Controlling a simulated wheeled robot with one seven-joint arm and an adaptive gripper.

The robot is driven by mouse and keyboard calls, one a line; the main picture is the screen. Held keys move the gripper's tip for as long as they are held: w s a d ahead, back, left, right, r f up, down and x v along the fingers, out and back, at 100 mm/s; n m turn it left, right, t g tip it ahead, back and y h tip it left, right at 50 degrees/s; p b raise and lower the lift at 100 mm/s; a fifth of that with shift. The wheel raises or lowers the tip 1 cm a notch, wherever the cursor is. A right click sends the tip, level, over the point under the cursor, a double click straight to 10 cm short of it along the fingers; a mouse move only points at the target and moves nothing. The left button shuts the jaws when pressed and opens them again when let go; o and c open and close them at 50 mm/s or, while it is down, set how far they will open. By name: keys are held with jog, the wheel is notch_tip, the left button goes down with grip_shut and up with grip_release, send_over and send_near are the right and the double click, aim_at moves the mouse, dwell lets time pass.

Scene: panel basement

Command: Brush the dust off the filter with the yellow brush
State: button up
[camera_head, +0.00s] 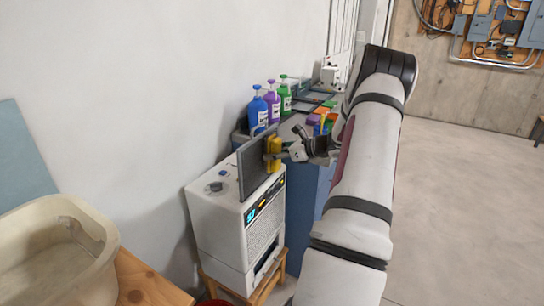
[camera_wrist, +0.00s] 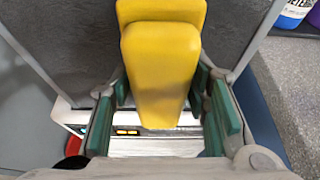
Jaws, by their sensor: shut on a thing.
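The filter (camera_head: 251,166) is a dark grey flat panel with a thin light frame, standing upright on top of a white machine (camera_head: 228,212). In the wrist view the filter (camera_wrist: 70,50) fills the background behind the brush. My gripper (camera_head: 281,155) is shut on the yellow brush (camera_head: 272,148) at the right-hand face of the filter. In the wrist view the yellow brush (camera_wrist: 160,65) sits between the green finger pads. Its bristles are hidden, and I cannot tell whether it touches the filter. Dust cannot be made out.
Blue, purple and green pump bottles (camera_head: 272,102) stand on a counter behind the filter, with several coloured items (camera_head: 322,118) beside them. A beige tub (camera_head: 105,240) rests on a wooden table at the left. Open floor (camera_head: 460,200) lies to the right.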

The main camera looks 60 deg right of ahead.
jog(key=shift+w+d+r, duration=0.1)
jog(key=shift+w+d, duration=0.1)
jog(key=shift+d, duration=1.05)
jog(key=shift+w+d, duration=0.15)
jog(key=shift+d, duration=1.05)
jog(key=s+p, duration=0.1)
jog(key=s, duration=0.5)
jog(key=shift+d+p, duration=0.2)
jog(key=shift+p, duration=0.1)
jog(key=shift+s, duration=0.1)
jog(key=s+p, duration=0.1)
jog(key=s, duration=0.2)
jog(key=shift+d, duration=0.15)
